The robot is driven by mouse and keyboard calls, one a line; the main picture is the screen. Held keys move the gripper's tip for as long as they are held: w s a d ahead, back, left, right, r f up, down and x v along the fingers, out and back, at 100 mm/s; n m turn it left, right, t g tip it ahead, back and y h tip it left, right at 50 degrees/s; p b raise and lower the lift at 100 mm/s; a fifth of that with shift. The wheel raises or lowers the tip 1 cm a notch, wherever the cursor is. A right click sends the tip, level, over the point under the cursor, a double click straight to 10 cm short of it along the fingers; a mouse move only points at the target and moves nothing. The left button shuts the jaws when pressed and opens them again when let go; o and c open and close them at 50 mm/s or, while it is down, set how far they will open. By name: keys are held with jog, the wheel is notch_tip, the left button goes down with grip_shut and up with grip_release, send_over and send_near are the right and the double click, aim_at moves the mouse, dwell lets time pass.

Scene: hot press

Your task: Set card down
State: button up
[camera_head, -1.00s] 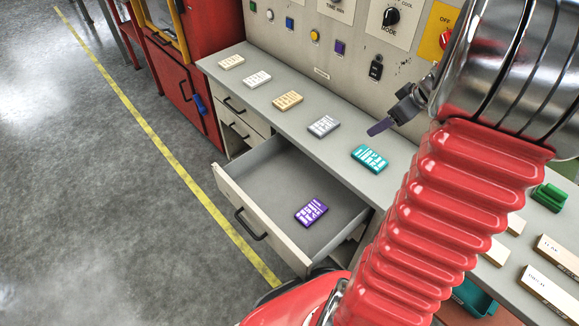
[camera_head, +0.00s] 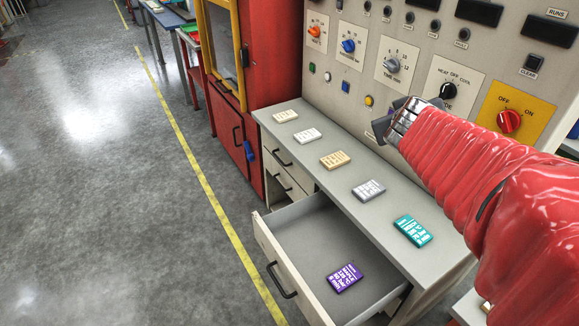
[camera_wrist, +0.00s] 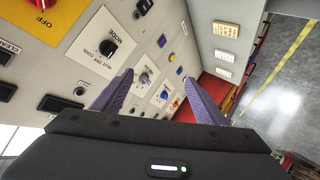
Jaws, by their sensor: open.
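A purple card (camera_head: 344,278) with pale markings lies flat in the open drawer (camera_head: 275,243). On the grey counter (camera_head: 290,130) lie a teal card (camera_head: 412,231), a grey card (camera_head: 368,190), a tan card (camera_head: 335,160), a white card (camera_head: 307,135) and a cream card (camera_head: 285,116). My gripper (camera_head: 384,126) is raised in front of the control panel, above the counter and well apart from the cards. In the wrist view its two purple fingers (camera_wrist: 157,84) are spread with nothing between them.
The panel (camera_head: 345,30) with knobs and buttons stands behind the counter. A red cabinet (camera_head: 270,50) stands to the left. The pulled-out drawer juts toward the floor (camera_head: 100,200), which is open left of the yellow line.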

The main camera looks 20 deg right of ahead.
jog(key=s+a+f+g+y, duration=0.1)
jog(key=s+a+f+y, duration=0.1)
jog(key=s+a, duration=0.4)
jog(key=s+a+f+g+y, duration=0.2)
jog(key=s+a+f, duration=0.3)
jog(key=a, duration=0.5)
jog(key=s+a+f+g+y, duration=0.2)
jog(key=s+a+f+y, duration=0.1)
jog(key=s+a, duration=0.4)
jog(key=shift+s+a+f, duration=0.2)
jog(key=shift+a+f, duration=0.05)
jog(key=shift+a, duration=0.75)
jog(key=shift+c, duration=0.7)
